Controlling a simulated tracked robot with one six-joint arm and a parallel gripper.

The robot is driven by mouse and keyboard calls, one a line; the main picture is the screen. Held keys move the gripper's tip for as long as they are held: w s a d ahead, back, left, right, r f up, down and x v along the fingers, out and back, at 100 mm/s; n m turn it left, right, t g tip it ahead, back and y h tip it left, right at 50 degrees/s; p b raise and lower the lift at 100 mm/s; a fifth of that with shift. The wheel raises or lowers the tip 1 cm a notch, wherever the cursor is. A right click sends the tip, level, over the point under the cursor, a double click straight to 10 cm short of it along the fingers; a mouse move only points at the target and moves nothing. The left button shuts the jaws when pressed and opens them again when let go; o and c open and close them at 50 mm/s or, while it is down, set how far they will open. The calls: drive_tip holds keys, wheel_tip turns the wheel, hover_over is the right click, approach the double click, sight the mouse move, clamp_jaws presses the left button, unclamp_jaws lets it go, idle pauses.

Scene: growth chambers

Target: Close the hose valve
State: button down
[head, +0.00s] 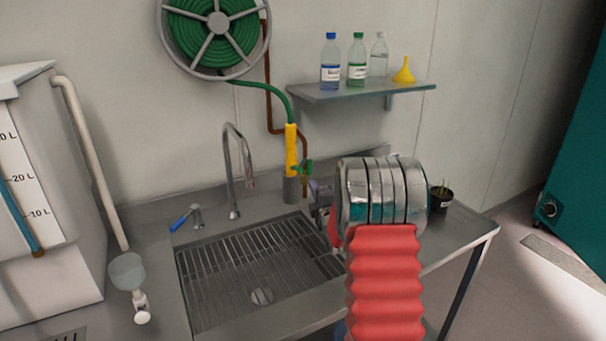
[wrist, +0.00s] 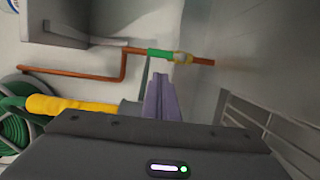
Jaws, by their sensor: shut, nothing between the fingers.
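The hose valve has a green handle (head: 303,168) and sits on the copper pipe against the back wall, right of the sink tap. In the wrist view the green handle (wrist: 160,55) lies roughly along the copper pipe (wrist: 100,76), beside a pale brassy valve body (wrist: 183,58). My gripper (wrist: 160,82) has its purple fingers pressed together and empty. The fingertips point toward the valve and appear just short of it, with no clear contact. In the head view the gripper (head: 319,193) is below and right of the valve, partly hidden by my arm.
A yellow spray nozzle (head: 291,150) stands in a grey holder (head: 291,190) close left of the valve, with green hose leading to a reel (head: 213,30). A shelf (head: 350,93) with bottles is above. The sink (head: 255,270) and tap (head: 232,165) are left; a potted plant (head: 440,198) is right.

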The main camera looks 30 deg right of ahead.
sight(309, 172)
drive_tip(key=shift+w, duration=0.15)
drive_tip(key=x, duration=0.9)
drive_tip(key=shift+w, duration=0.35)
idle(0.4)
drive_tip(key=shift+w+a, duration=0.15)
